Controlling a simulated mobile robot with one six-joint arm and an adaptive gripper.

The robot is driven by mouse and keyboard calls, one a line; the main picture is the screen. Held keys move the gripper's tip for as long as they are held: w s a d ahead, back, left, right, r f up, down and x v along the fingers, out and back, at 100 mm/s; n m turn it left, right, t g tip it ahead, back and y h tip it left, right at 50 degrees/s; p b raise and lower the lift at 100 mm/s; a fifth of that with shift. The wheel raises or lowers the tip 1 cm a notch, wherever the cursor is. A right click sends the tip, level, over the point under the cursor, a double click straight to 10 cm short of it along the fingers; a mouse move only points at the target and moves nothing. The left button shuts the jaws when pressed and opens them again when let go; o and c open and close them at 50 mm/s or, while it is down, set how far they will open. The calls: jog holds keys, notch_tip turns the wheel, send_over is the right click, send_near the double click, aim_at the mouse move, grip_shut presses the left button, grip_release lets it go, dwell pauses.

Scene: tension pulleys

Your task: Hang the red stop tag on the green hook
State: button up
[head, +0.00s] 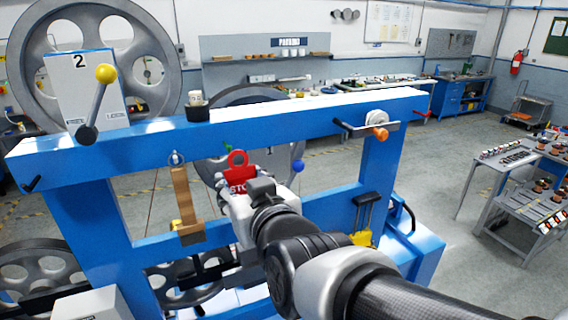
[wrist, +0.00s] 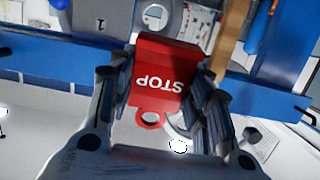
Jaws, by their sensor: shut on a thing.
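The red stop tag (head: 238,174) is held in my gripper (head: 243,190) in front of the blue frame, below its top beam. Its ring-shaped eye points up in the head view. In the wrist view the tag (wrist: 160,72) sits between the two fingers of my gripper (wrist: 165,68), with its white STOP lettering upside down and its eye towards the palm. The tag is apart from the beam as far as I can see. I cannot make out a green hook in either view; the tag or arm may hide it.
The blue beam (head: 285,117) spans the view. A brown wooden piece (head: 183,196) hangs from it at left of the tag.

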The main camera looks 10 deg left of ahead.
jog(key=x, duration=0.9)
dwell(0.8)
jog(key=shift+b, duration=0.35)
jog(key=o, duration=1.1)
